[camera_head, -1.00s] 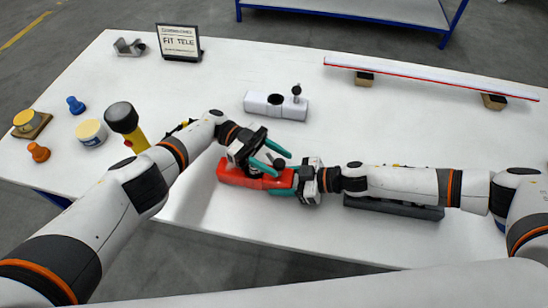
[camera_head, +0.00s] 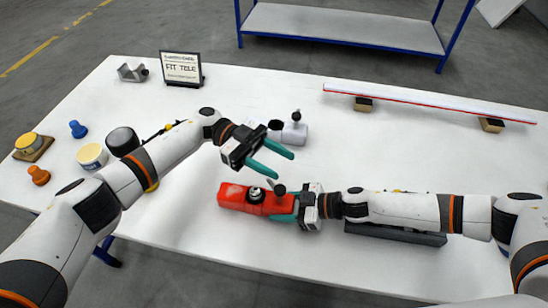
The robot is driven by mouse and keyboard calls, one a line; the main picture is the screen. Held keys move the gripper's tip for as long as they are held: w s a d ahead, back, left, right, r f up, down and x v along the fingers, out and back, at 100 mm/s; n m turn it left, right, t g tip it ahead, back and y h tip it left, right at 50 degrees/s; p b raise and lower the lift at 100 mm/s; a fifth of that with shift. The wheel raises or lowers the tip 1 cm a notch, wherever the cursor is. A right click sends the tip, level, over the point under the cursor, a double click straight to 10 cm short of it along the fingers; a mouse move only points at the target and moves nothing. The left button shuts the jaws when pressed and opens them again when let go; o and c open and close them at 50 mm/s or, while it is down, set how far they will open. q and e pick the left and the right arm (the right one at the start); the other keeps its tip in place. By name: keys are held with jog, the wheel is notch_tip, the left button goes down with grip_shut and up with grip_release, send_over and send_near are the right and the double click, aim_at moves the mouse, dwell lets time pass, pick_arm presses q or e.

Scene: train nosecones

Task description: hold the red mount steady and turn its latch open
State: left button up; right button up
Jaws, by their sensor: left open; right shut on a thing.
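The red mount (camera_head: 233,196) lies on the white table near its front edge. A dark round fitting and a small dark latch knob (camera_head: 280,189) show on its top; how the latch is turned is too small to tell. My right gripper (camera_head: 290,208) comes in from the right and is shut on the right end of the red mount. My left gripper (camera_head: 277,157) is open and empty, above and behind the mount, apart from it. Its teal fingers point right.
A white mount (camera_head: 294,132) with a dark knob stands behind my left gripper, partly hidden by it. A long white-and-red strip (camera_head: 430,103) rests on wooden blocks at the back right. A sign (camera_head: 181,67), cups and knobs stand at the left.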

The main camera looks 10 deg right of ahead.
aim_at(283, 186)
pick_arm(q)
jog(key=shift+r, duration=0.15)
jog(key=n+t+h, duration=0.3)
jog(key=n+t, duration=0.1)
jog(key=t, duration=0.3)
jog(key=n+t+h, duration=0.3)
jog(key=n+t, duration=0.1)
jog(key=t, duration=0.3)
jog(key=n+t+h, duration=0.3)
jog(key=n+t, duration=0.1)
jog(key=t, duration=0.4)
jog(key=shift+s+d+h, duration=0.3)
jog(key=s+a+f+n+t+y, duration=0.3)
jog(key=s+a+f+n+y, duration=0.3)
jog(key=s+f+y, duration=0.35)
jog(key=shift+y, duration=0.95)
jog(key=x, duration=1.3)
jog(key=shift+w+a+f, duration=0.2)
jog(key=shift+w+a, duration=0.15)
jog(key=shift+w, duration=0.05)
jog(key=shift+c, duration=0.5)
